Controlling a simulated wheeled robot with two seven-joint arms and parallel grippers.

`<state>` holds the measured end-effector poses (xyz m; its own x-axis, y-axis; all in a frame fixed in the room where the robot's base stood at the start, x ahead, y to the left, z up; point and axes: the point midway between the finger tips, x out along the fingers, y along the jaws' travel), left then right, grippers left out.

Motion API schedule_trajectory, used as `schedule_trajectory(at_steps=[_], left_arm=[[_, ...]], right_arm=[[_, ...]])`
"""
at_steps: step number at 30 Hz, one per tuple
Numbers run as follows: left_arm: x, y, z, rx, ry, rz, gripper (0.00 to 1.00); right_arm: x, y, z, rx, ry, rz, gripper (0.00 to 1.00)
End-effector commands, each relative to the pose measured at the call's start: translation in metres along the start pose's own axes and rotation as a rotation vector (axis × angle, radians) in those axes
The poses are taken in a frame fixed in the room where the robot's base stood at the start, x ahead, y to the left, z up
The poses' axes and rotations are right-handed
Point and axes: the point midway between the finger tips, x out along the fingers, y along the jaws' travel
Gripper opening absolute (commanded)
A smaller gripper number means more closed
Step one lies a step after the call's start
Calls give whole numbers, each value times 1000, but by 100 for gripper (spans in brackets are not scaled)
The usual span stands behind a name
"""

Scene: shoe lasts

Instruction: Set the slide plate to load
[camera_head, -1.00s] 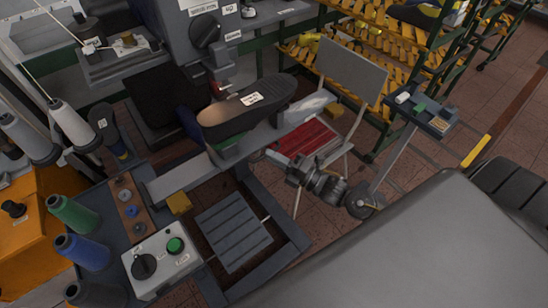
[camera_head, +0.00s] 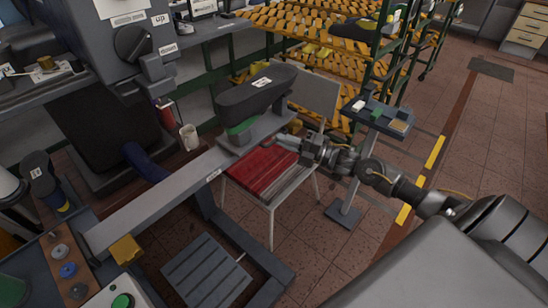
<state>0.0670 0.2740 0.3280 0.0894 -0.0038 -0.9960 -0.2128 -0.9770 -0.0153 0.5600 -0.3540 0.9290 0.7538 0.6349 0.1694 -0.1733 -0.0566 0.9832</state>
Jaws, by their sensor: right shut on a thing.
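The slide plate (camera_head: 240,141) sits near the right end of the long grey rail (camera_head: 160,197). My right gripper (camera_head: 283,140) reaches in from the right, beside the plate's near right side and above the red-topped seat. It is shut on a part at the plate's side; the grip itself is small and partly hidden by the fingers. My left gripper is out of view.
A chair with a red seat (camera_head: 262,172) stands below the rail's right end. A small tool stand (camera_head: 376,117) is right of it. A grey machine (camera_head: 115,45) stands behind, and a yellow block (camera_head: 126,250) is at the rail's near left end.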

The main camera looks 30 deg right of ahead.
Motion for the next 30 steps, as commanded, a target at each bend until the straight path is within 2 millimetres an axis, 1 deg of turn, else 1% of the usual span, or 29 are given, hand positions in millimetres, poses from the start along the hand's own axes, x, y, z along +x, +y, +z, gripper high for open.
schedule_trajectory(at_steps=[1, 7, 20, 21, 25, 26, 30], left_arm=[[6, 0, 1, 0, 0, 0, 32], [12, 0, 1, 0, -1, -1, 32], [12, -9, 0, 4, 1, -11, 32], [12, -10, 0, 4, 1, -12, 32], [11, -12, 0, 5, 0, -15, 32], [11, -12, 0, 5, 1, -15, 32], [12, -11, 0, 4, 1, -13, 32]], right_arm=[[-3, -2, 7, -3, -3, -1, 0], [-9, -1, 20, -1, -3, 0, 0], [-12, 2, 25, -4, -9, 0, 0], [-12, 2, 26, -5, -10, 0, 13], [-11, 2, 25, -4, -8, 0, 30], [-11, 1, 24, -3, -7, 0, 32], [-10, 1, 23, -2, -4, 0, 32]])
